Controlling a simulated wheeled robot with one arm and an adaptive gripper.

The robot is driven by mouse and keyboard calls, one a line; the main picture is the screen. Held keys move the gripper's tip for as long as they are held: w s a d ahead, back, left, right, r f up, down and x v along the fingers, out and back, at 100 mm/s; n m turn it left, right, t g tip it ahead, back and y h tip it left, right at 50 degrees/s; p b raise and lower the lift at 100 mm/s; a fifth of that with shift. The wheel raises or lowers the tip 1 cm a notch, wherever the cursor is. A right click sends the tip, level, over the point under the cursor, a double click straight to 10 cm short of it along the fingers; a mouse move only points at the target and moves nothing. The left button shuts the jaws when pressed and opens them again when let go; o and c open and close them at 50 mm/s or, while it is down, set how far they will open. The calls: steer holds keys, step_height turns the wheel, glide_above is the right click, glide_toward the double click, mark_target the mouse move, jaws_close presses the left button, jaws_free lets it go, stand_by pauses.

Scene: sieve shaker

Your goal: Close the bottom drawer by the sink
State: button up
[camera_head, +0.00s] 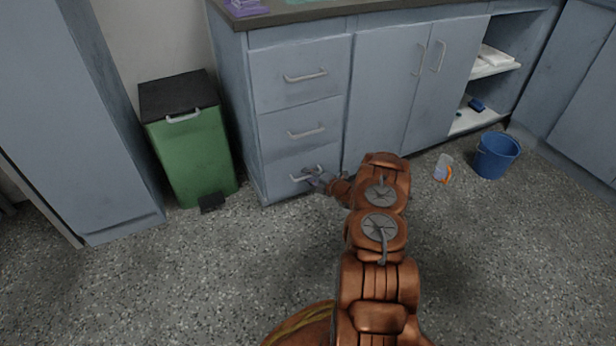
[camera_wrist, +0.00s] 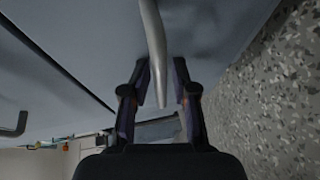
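The bottom drawer (camera_head: 284,181) is the lowest of three drawers in the blue-grey cabinet beside the green bin. Its front looks about flush with the drawers above; a small gap cannot be ruled out. Its curved metal handle (camera_head: 298,177) is partly hidden by my gripper (camera_head: 318,178), which reaches it from the right front. In the wrist view the handle (camera_wrist: 154,45) runs between the two fingers of my gripper (camera_wrist: 162,75). The fingers are apart, with a visible gap on the right side of the handle. Contact on the left finger is unclear.
A green bin (camera_head: 190,150) with a black lid and pedal stands left of the drawers. A blue bucket (camera_head: 496,156) and a small white and orange item (camera_head: 443,168) are on the floor at right. Closed cupboard doors (camera_head: 388,90) adjoin the drawers. The speckled floor in front is clear.

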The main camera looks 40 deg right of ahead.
stand_by(0.3)
steer(key=v, duration=1.2)
steer(key=shift+d, duration=0.1)
stand_by(0.5)
